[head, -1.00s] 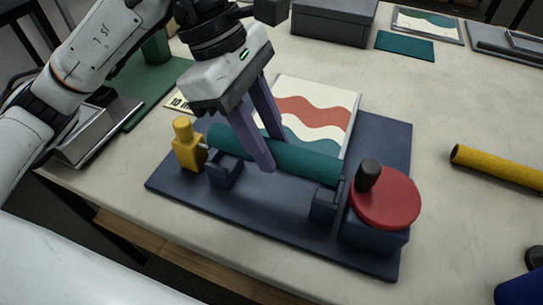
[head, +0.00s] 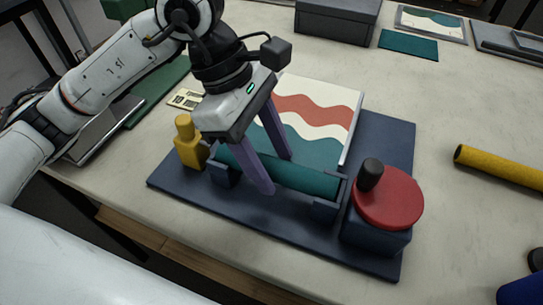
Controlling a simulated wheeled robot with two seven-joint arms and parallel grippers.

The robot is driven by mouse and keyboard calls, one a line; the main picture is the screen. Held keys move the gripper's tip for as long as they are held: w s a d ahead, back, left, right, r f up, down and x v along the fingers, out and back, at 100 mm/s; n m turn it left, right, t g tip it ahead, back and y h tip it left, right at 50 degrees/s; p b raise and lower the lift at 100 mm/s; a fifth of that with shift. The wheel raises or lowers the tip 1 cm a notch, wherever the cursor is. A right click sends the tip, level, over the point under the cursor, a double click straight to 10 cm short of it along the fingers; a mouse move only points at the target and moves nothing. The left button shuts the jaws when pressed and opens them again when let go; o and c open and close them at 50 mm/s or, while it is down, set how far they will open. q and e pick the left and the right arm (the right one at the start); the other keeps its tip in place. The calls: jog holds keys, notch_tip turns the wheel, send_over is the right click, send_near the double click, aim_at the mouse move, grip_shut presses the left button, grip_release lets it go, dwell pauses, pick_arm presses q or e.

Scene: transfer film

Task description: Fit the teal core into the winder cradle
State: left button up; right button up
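The teal core (head: 310,180) lies across the winder cradle (head: 325,208), its ends at the two dark blue end brackets. Its left end is by the left bracket (head: 223,172) and its right end is at the right bracket. My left gripper (head: 276,175) is over the core's middle, one purple finger in front and one behind, shut on it. The front finger hides part of the core. How deep the ends sit in the brackets is hard to tell. My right gripper is not in view.
The navy base (head: 387,150) carries a yellow block (head: 189,145) at left and a red crank disc (head: 388,197) with a black knob at right. A wavy striped print (head: 320,105) lies behind. A yellow tube (head: 500,170) lies at right; table between is clear.

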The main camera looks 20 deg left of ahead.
pick_arm(q)
jog(key=v, duration=1.2)
jog(key=shift+r, duration=0.2)
